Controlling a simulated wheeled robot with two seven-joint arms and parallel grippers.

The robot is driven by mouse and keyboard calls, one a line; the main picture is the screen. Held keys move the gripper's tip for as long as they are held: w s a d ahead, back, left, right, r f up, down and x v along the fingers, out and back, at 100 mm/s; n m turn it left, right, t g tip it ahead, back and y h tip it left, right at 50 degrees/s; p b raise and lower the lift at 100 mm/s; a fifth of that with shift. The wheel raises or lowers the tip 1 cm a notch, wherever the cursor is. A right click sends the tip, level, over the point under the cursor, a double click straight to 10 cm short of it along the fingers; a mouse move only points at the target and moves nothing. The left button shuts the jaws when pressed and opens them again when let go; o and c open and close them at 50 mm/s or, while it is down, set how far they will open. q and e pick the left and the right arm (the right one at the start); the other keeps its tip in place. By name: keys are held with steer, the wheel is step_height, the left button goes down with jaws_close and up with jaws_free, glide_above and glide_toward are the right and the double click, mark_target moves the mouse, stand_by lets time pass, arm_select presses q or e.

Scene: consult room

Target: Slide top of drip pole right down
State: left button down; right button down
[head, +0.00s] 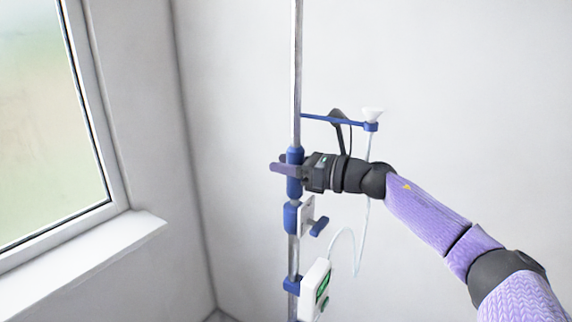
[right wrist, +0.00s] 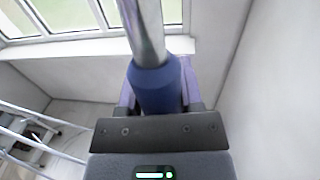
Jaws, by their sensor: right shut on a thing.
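The drip pole (head: 296,80) stands upright in the middle of the head view, a thin grey metal tube with blue collars. My right gripper (head: 284,170) comes in from the right and is shut around the upper blue collar (head: 294,155). In the right wrist view the blue collar (right wrist: 156,88) sits between my fingers, with the metal tube (right wrist: 145,30) rising out of it. The top end of the pole is out of view. My left gripper is not in view.
A blue side arm with a white funnel (head: 372,114) and thin tubing sits just above my wrist. A white pump box (head: 315,288) with a green screen is clamped lower on the pole. A window (head: 50,120) with a sill (head: 90,248) is at left. White walls stand behind.

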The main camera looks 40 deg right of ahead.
steer(key=shift+c, duration=2.4)
jaws_free()
steer(key=shift+f, duration=0.35)
steer(key=shift+o, duration=1.2)
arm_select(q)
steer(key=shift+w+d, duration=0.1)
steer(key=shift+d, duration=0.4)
arm_select(e)
steer(key=shift+r, duration=0.1)
